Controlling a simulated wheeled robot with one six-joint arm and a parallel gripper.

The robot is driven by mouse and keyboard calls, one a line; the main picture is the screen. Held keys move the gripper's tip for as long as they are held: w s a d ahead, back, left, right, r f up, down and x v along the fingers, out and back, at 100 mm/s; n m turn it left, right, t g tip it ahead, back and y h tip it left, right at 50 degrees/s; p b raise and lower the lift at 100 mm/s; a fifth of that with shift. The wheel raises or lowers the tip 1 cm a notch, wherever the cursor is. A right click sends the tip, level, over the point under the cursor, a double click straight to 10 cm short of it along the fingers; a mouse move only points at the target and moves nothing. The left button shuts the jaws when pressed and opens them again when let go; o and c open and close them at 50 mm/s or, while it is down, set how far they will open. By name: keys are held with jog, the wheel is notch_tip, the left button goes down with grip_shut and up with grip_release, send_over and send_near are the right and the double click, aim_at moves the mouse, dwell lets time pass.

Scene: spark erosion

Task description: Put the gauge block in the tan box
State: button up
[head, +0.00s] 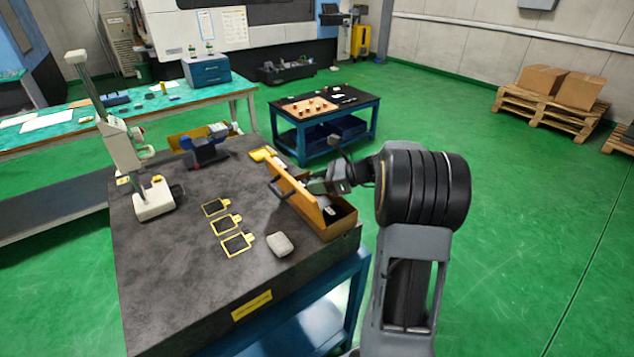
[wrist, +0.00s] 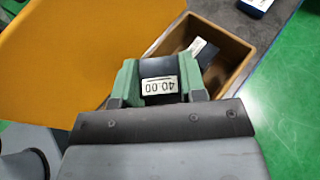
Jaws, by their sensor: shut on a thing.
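My gripper (head: 317,187) is over the tan box in the head view. In the wrist view its green fingers are shut on a dark gauge block (wrist: 157,67) with a white label reading 40.00, upside down in the picture. The tan box (head: 343,229) stands open at the right edge of the dark table, its lid raised on the left side. In the wrist view the box (wrist: 241,62) lies beyond and right of the fingers. A dark item with a pale end (wrist: 205,52) lies inside it. The gripper hides part of the box.
The raised lid (wrist: 75,50) stands close on the left of the gripper. A grey rounded object (head: 281,245) and several yellow-framed dark plates (head: 226,224) lie on the table (head: 185,270). A blue device (head: 207,148) and a pale stand (head: 153,200) are farther back.

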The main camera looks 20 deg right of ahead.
jog(key=shift+f, duration=0.45)
jog(key=shift+f, duration=0.1)
jog(key=o, duration=1.2)
